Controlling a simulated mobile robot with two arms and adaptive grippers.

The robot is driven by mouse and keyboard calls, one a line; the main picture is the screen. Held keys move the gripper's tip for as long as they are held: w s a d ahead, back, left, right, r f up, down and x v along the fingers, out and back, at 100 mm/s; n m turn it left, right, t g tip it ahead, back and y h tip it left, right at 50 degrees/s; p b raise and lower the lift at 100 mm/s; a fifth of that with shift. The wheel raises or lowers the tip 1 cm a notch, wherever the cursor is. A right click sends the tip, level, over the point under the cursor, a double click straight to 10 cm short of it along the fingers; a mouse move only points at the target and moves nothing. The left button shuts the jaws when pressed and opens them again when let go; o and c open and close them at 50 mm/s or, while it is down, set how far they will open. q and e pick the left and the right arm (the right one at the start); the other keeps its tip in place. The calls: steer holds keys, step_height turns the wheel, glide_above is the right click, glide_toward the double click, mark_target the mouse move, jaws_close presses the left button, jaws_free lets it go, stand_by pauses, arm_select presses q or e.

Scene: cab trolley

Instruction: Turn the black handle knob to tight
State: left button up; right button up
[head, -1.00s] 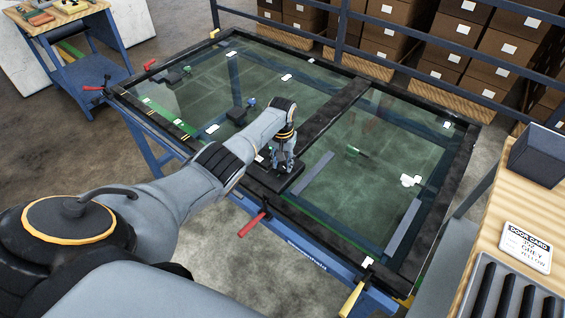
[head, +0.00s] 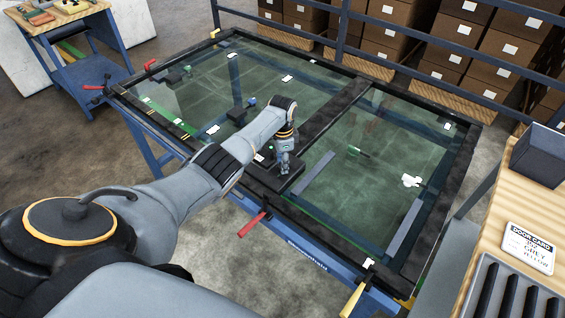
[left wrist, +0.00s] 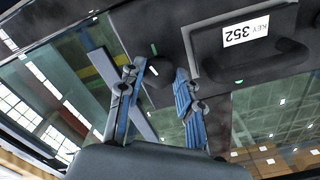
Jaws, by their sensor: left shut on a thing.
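My left gripper (head: 284,164) points down at the black handle unit (head: 262,180) on the frame's near side, by the middle crossbar. In the left wrist view, the two blue-grey fingers (left wrist: 157,82) stand on either side of the black knob (left wrist: 158,72). The gripper is shut on it, though finger contact is hard to make out there. The handle unit (left wrist: 215,62) beside it carries a white KEY 352 label (left wrist: 246,31). In the head view the gripper hides the knob. The knob's tight mark cannot be read. My right gripper is not in view.
The black-framed glass door (head: 330,80) lies flat on a blue trolley (head: 300,252) with red clamp levers (head: 252,224). At right, a wooden bench holds a door card (head: 528,247), a grey bin (head: 540,155) and a slotted tray (head: 505,290). Boxes stand behind a blue rail.

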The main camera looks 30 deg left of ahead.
arm_select(q)
steer(key=shift+f+m, duration=0.1)
steer(key=shift+m, duration=1.9)
steer(key=o, duration=1.2)
steer(key=shift+c, duration=0.2)
steer(key=shift+r, duration=0.2)
step_height(320, 180, up, 12)
steer(key=shift+f, duration=0.15)
